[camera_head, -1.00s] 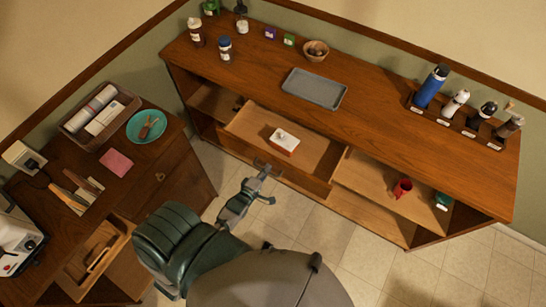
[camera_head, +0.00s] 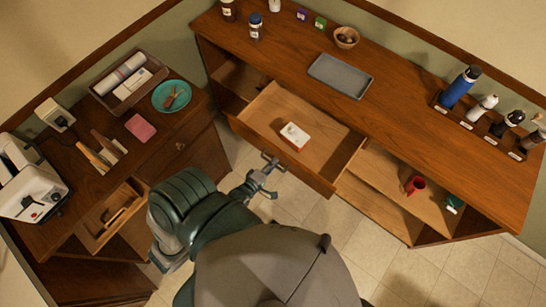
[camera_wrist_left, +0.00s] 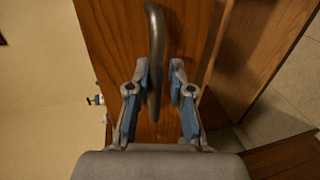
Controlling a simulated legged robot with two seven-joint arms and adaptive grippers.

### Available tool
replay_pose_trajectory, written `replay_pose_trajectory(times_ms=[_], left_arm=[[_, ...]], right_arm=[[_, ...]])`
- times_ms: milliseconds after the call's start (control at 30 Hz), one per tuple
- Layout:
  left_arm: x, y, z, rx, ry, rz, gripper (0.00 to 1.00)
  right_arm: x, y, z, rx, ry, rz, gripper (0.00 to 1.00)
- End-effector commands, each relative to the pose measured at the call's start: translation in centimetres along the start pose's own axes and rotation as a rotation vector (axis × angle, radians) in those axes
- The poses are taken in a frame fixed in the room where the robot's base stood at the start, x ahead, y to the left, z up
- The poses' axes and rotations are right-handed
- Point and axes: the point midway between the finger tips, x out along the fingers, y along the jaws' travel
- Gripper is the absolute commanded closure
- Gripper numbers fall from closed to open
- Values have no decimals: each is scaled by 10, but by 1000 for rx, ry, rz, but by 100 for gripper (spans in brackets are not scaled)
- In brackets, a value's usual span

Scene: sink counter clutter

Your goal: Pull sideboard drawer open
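The sideboard (camera_head: 420,110) is a long brown wooden unit across the back. Its drawer (camera_head: 318,152) stands pulled out, with a small white-and-red box (camera_head: 295,136) inside. My left gripper (camera_head: 268,172) is at the outer face of the drawer front. In the left wrist view, the curved metal drawer handle (camera_wrist_left: 156,35) passes between the blue-padded fingers of my left gripper (camera_wrist_left: 158,78). The fingers are drawn in around it; a narrow gap shows on the right side. My right gripper is not in view.
An open shelf right of the drawer holds a red mug (camera_head: 415,185) and a green item (camera_head: 454,204). A grey tray (camera_head: 340,75) and bottles stand on top. A side cabinet at left has an open drawer (camera_head: 108,215). Tiled floor is clear at the lower right.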

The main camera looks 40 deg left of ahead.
Motion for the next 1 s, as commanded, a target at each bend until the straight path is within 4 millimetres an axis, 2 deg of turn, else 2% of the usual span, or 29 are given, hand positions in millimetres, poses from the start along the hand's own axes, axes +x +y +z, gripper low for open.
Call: replay_pose_trajectory(times_ms=[300, 433, 567, 800, 1000], left_arm=[[0, 2, 0, 0, 1, 6, 63], [-7, 2, -1, 0, 1, 6, 63], [-30, 1, -1, 0, 0, 3, 63], [-84, 0, -1, -1, 0, 0, 63], [-112, 0, -1, 0, 0, 3, 63]], right_arm=[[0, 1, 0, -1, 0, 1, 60], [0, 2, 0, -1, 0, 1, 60], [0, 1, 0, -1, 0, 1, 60], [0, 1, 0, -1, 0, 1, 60], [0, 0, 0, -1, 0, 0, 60]])
